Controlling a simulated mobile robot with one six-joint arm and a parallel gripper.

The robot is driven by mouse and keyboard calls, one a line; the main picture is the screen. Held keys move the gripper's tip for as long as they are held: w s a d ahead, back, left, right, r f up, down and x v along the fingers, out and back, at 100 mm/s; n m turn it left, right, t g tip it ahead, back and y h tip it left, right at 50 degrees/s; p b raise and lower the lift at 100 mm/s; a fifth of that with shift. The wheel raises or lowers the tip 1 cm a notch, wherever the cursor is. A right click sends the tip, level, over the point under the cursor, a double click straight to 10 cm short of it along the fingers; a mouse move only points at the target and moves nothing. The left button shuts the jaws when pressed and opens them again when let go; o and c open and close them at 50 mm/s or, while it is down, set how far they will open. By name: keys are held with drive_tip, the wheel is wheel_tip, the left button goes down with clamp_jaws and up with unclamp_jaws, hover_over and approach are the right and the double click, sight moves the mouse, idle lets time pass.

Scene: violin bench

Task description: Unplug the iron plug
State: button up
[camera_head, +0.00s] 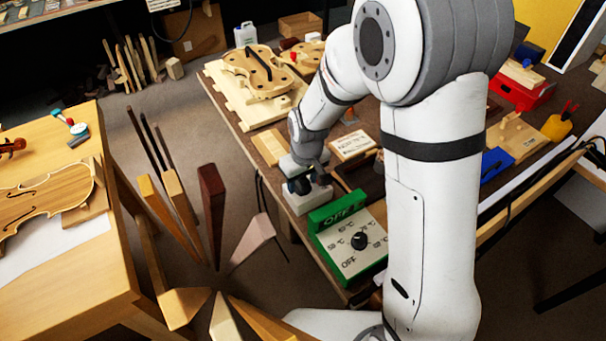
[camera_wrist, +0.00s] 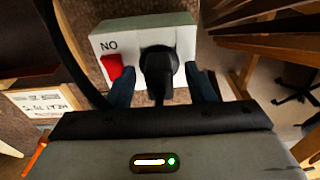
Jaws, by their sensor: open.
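The black iron plug (camera_wrist: 158,68) sits in the white socket box (camera_wrist: 190,40) in the wrist view, at the middle of its face. A red switch (camera_wrist: 112,66) is on the same box, left of the plug, beside dark lettering. My gripper (camera_wrist: 161,84) is open, with one dark blue finger on each side of the plug and visible gaps to it. A black cable runs down the left of the wrist view. In the head view my gripper (camera_head: 309,179) is low over the white socket box (camera_head: 299,202) and hides part of it.
A green and white temperature control box (camera_head: 349,243) with a black knob stands just in front of the socket. A lettered card (camera_head: 352,145) lies behind it. A violin body (camera_head: 258,70) is farther back on the bench. Wooden pieces stand left of the bench edge.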

drive_tip(key=shift+c, duration=0.6)
clamp_jaws()
idle(0.4)
